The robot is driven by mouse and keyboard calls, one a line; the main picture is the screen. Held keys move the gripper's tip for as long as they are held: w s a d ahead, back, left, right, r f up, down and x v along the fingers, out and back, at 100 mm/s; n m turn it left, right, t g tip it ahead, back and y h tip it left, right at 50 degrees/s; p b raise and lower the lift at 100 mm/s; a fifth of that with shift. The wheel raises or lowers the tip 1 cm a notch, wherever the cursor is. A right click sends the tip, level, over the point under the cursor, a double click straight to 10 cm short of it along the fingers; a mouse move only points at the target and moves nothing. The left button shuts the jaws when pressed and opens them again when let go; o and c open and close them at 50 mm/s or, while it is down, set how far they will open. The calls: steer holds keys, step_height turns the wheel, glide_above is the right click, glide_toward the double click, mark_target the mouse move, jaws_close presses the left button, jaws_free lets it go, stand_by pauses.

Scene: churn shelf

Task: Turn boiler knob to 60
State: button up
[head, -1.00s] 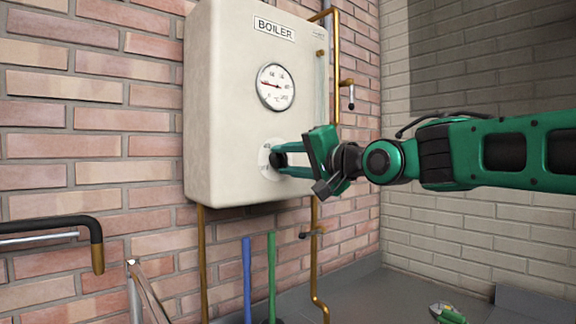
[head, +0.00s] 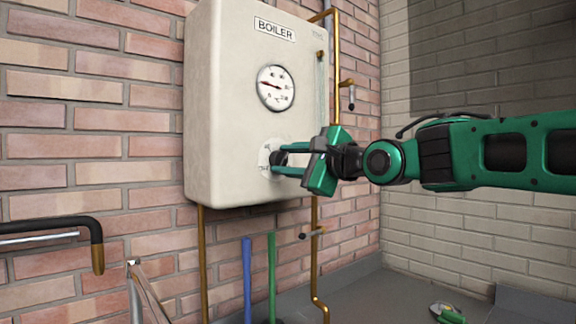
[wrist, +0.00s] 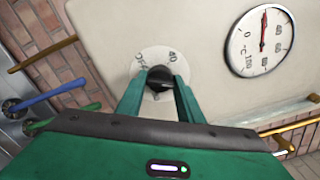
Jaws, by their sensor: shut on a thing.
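The cream boiler (head: 225,105) hangs on the brick wall in the head view. Its black knob (head: 277,158) sits low on the front, on a pale round dial plate. In the wrist view the knob (wrist: 160,77) shows between the fingertips, with "40" readable on the dial plate (wrist: 174,57) and other marks partly hidden. My gripper (head: 283,159) is shut on the knob, one finger on each side, also in the wrist view (wrist: 158,85).
Copper pipes (head: 335,75) with small valves run beside and below the boiler. A blue handle (head: 247,280) and a green handle (head: 271,278) stand below it. A trowel (head: 447,313) lies on the grey surface at lower right.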

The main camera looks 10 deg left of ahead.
steer(key=shift+w+d+f+m, duration=0.1)
steer(key=shift+w+d+m, duration=0.1)
steer(key=shift+m, duration=0.4)
steer(key=shift+w+d+f+m, duration=0.1)
steer(key=shift+w+d+m, duration=0.05)
steer(key=shift+m, duration=0.45)
steer(key=o, duration=1.1)
steer(key=shift+c, duration=0.2)
steer(key=shift+s+a, duration=0.15)
steer(key=shift+s+r, duration=0.1)
steer(key=shift+s, duration=0.05)
steer(key=v, duration=1)
steer(key=shift+d, duration=0.35)
